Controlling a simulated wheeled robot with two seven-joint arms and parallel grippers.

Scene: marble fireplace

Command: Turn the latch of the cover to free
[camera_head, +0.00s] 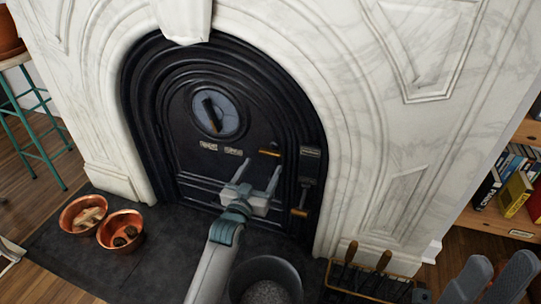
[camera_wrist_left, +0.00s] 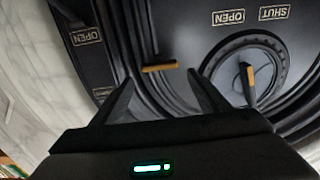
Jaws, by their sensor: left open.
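The black arched cover (camera_head: 190,165) is set in the fireplace. It carries a round dial (camera_head: 215,113) with a dark, brass-tipped handle (camera_wrist_left: 248,85), and OPEN and SHUT plates (camera_wrist_left: 250,15). A short brass bar (camera_head: 269,153) sits on the right side of the cover. It also shows in the left wrist view (camera_wrist_left: 158,66). On the right frame, a dark lever with a brass grip (camera_head: 299,212) hangs below a plate (camera_head: 311,152). Which part is the latch, I cannot tell for certain. My left gripper (camera_head: 259,167) is open and empty. Its fingertips (camera_wrist_left: 161,80) point toward the brass bar, one on either side in that picture.
Two copper bowls (camera_head: 82,213) stand on the dark hearth at left. A box of wooden-handled tools (camera_head: 370,283) stands at right. White marble (camera_head: 362,130) surrounds the cover.

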